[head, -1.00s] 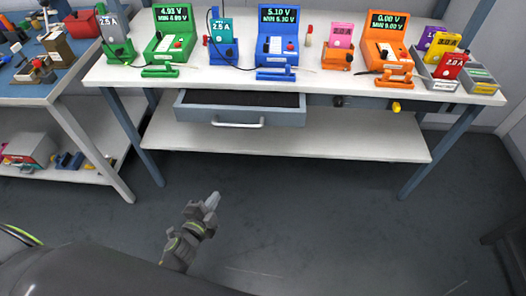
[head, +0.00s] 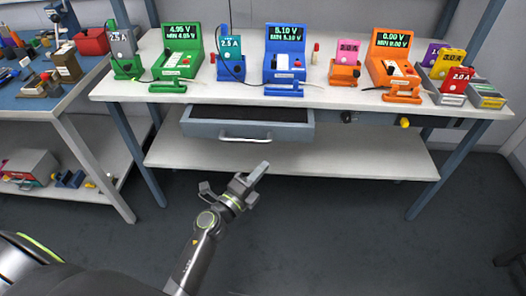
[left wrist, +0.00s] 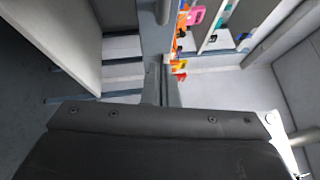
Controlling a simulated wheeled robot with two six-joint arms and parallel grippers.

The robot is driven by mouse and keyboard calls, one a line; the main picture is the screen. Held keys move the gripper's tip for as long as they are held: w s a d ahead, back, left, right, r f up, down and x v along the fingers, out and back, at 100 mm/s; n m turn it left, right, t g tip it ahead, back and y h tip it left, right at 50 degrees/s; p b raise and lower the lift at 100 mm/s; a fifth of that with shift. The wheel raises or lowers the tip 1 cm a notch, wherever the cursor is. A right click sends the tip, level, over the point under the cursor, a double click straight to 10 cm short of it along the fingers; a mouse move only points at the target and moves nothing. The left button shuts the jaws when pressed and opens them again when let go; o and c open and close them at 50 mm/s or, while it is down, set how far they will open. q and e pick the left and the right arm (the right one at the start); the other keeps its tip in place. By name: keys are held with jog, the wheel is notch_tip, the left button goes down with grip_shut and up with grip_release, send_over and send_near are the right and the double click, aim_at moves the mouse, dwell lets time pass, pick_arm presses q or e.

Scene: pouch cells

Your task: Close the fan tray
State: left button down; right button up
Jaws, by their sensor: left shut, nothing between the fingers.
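The fan tray appears to be the grey drawer (head: 214,129) with a dark inside and a pale bar handle (head: 245,139). It hangs under the bench top and stands pulled out, its dark inside showing from above. My left gripper (head: 257,176) is shut and empty, below and in front of the drawer, apart from the handle. In the left wrist view my gripper's dark body fills the bottom, and I cannot identify the drawer for certain. My right gripper is not in view.
The white bench top (head: 330,99) holds green (head: 180,60), blue (head: 284,62) and orange (head: 390,65) meter stands with coloured pouch cells. A black knob and a yellow knob (head: 404,123) sit under its edge. A lower shelf (head: 380,163) spans below. Floor in front is clear.

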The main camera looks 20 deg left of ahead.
aim_at(261, 135)
pick_arm(q)
jog(key=shift+w+a+r, duration=0.15)
jog(key=shift+w+a, duration=0.05)
jog(key=shift+w, duration=0.7)
jog(key=shift+w+a+r, duration=0.2)
jog(key=shift+w+a, duration=0.05)
jog(key=shift+w, duration=0.65)
jog(key=shift+w+a+r, duration=0.15)
jog(key=shift+w+a, duration=0.05)
jog(key=shift+w, duration=0.7)
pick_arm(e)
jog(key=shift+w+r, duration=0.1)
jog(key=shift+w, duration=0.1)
